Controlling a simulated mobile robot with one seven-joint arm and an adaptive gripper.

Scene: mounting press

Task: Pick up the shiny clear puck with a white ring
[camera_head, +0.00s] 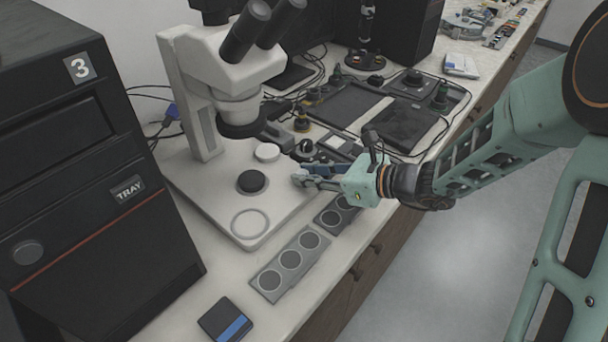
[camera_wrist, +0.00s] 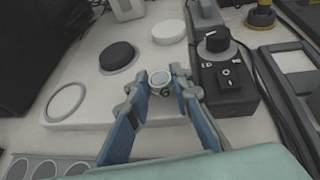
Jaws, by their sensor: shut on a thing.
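My gripper (camera_head: 303,180) reaches in from the right over the right edge of the white microscope base (camera_head: 215,205). In the wrist view, its two blue fingers (camera_wrist: 165,83) close around a small round puck with a pale ring and clear-grey centre (camera_wrist: 160,78). The puck sits between the fingertips. In the head view the fingers hide most or all of it. I cannot tell whether it touches the base or hangs just above it.
A black disc (camera_head: 252,181), a white disc (camera_head: 267,152) and a ring outline (camera_head: 250,223) are on the base. The microscope (camera_head: 220,80) rises behind. A grey tray with round wells (camera_head: 290,262) lies in front. A black knob box (camera_wrist: 226,85) stands close right of my fingers.

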